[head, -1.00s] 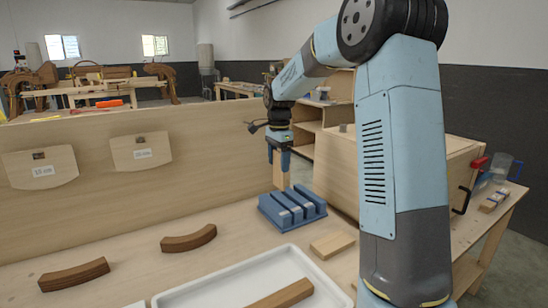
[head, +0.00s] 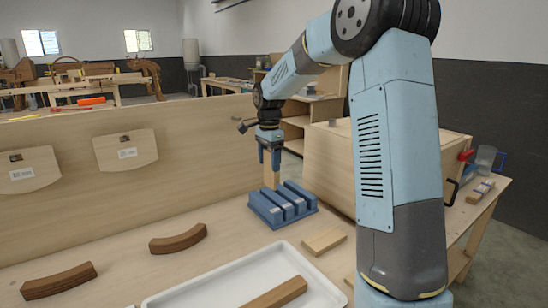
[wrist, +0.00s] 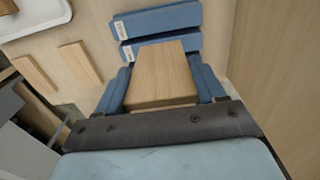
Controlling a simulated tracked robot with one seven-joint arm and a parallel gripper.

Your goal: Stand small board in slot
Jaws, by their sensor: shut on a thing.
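A small light-wood board (head: 271,177) is held upright between the fingers of my gripper (head: 271,163). The blue slotted block (head: 268,215) stands on the bench directly below and in front of it. The board's lower end is at the block's back left side; I cannot tell whether it is inside a slot. In the wrist view my gripper (wrist: 162,84) is shut on the board (wrist: 160,72), one blue finger on each side. The blue block (wrist: 160,20) shows beyond the board, with pale labels on its ridges.
A white tray (head: 200,292) with a wood strip (head: 277,293) lies in front. A flat wood piece (head: 324,240) lies right of the block. Two curved brown pieces (head: 178,239) lie left. A tall wood panel (head: 200,135) rises behind, and a wooden cabinet (head: 330,165) stands at right.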

